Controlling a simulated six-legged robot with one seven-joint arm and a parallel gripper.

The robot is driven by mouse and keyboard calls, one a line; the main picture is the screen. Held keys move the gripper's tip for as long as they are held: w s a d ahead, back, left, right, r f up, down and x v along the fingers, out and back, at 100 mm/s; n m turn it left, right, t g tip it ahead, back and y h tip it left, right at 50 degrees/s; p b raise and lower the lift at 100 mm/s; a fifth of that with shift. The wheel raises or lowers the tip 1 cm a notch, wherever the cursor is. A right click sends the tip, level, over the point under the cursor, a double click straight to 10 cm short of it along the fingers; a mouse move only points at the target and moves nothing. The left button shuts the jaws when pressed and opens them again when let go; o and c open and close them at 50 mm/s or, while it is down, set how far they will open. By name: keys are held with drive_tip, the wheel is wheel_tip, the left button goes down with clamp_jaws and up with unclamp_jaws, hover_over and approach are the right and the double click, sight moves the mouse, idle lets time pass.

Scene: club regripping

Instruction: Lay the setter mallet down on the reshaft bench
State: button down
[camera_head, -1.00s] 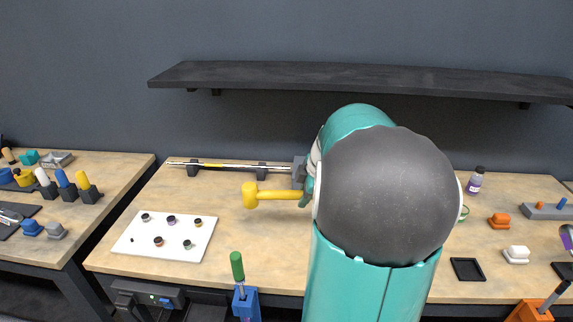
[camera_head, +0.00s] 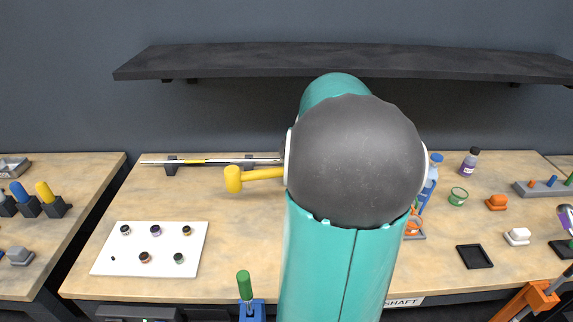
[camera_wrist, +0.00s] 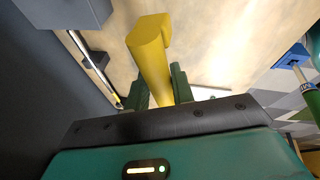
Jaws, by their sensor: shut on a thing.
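The setter mallet is yellow, with a cylindrical head (camera_head: 233,180) and a straight handle (camera_head: 265,174) running right until my arm hides it in the head view. In the wrist view the mallet (camera_wrist: 152,55) stands out from between the two dark green fingers of my gripper (camera_wrist: 157,88), which are shut on its handle. The reshaft bench (camera_head: 245,225) has a pale wooden top. The mallet shows over its back left part; I cannot tell whether it touches the top. My gripper is hidden behind my arm in the head view.
A white board (camera_head: 150,248) with several small pots lies at the bench's front left. A shaft (camera_head: 215,161) rests on dark blocks along the back. A black tray (camera_head: 474,257), bottles (camera_head: 470,162) and small blocks stand at the right. The middle left is bare.

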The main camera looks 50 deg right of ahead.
drive_tip(key=f, duration=0.4)
drive_tip(key=s+f, duration=0.1)
drive_tip(key=f, duration=0.7)
drive_tip(key=shift+s+a+f, duration=0.15)
drive_tip(key=shift+a+f, duration=0.05)
drive_tip(key=shift+f, duration=0.5)
drive_tip(key=shift+s+f, duration=0.1)
drive_tip(key=c, duration=1.1)
unclamp_jaws()
drive_tip(key=v, duration=1.3)
drive_tip(key=shift+s+r, duration=0.15)
drive_tip(key=shift+r, duration=0.2)
